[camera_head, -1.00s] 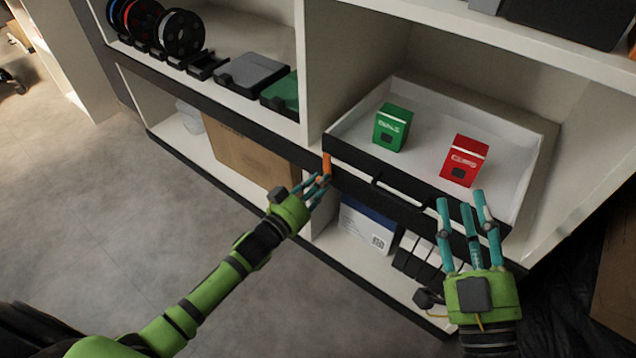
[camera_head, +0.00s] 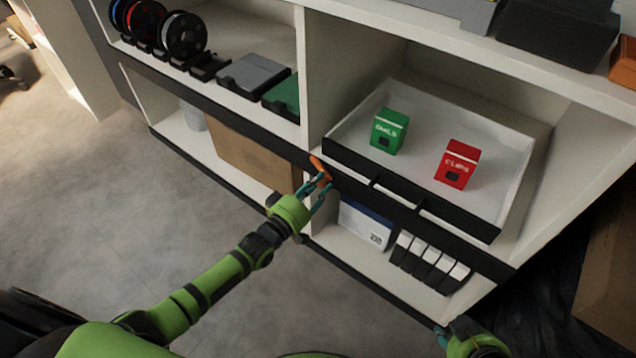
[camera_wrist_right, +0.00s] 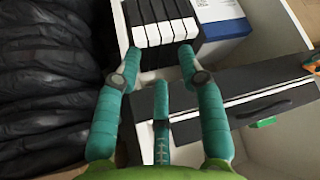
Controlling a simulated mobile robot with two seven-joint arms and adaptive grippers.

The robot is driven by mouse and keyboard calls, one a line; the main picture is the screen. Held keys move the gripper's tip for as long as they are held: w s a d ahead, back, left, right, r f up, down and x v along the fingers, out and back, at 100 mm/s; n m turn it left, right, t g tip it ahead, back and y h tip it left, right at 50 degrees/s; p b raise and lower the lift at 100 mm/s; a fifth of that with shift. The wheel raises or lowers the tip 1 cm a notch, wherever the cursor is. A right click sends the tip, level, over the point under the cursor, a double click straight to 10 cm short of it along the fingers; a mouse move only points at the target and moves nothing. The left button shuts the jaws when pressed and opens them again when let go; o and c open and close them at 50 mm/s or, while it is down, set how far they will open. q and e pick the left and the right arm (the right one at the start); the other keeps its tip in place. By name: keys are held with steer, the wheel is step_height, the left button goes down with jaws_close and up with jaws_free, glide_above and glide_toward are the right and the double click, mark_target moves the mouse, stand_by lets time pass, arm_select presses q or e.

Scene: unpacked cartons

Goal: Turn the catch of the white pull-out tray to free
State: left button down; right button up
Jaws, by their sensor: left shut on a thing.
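The white pull-out tray (camera_head: 430,118) sits in the right bay of the shelf, with a black front bar and handle. Its orange catch (camera_head: 316,163) is at the left end of that front and stands tilted, top end to the left. My left gripper (camera_head: 320,186) is shut on the catch from below; its fingers hide the lower part. My right gripper (camera_head: 440,334) is mostly out of the head view at the bottom edge. In the right wrist view its fingers (camera_wrist_right: 160,62) are spread and empty, near the tray's front.
A green box (camera_head: 389,131) and a red box (camera_head: 457,164) stand in the tray. Below are a blue-and-white box (camera_head: 364,225) and several black-and-white files (camera_head: 430,262). A brown carton (camera_head: 250,158) is in the lower left bay.

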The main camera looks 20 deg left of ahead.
arm_select(q)
steer(key=shift+w+a+r+n+b, duration=0.1)
steer(key=shift+n+b, duration=0.1)
steer(key=shift+n, duration=1.35)
steer(key=shift+w+a+r+n+b, duration=0.1)
steer(key=shift+n+b, duration=0.15)
steer(key=shift+n, duration=1.25)
steer(key=shift+w+a+r+n+b, duration=0.1)
steer(key=shift+n+b, duration=0.1)
steer(key=shift+n, duration=1.35)
arm_select(e)
steer(key=w+a+r+t+y, duration=0.1)
steer(key=w+a+r+t, duration=0.1)
steer(key=w+r+t, duration=0.2)
steer(key=shift+w+a+r+n, duration=0.25)
steer(key=shift+w+a+n, duration=0.05)
steer(key=shift+w, duration=0.55)
arm_select(q)
steer(key=c, duration=1)
jaws_free()
steer(key=shift+s+f, duration=0.1)
steer(key=shift+f, duration=0.05)
steer(key=shift+c, duration=0.2)
steer(key=shift+s+d+f, duration=0.1)
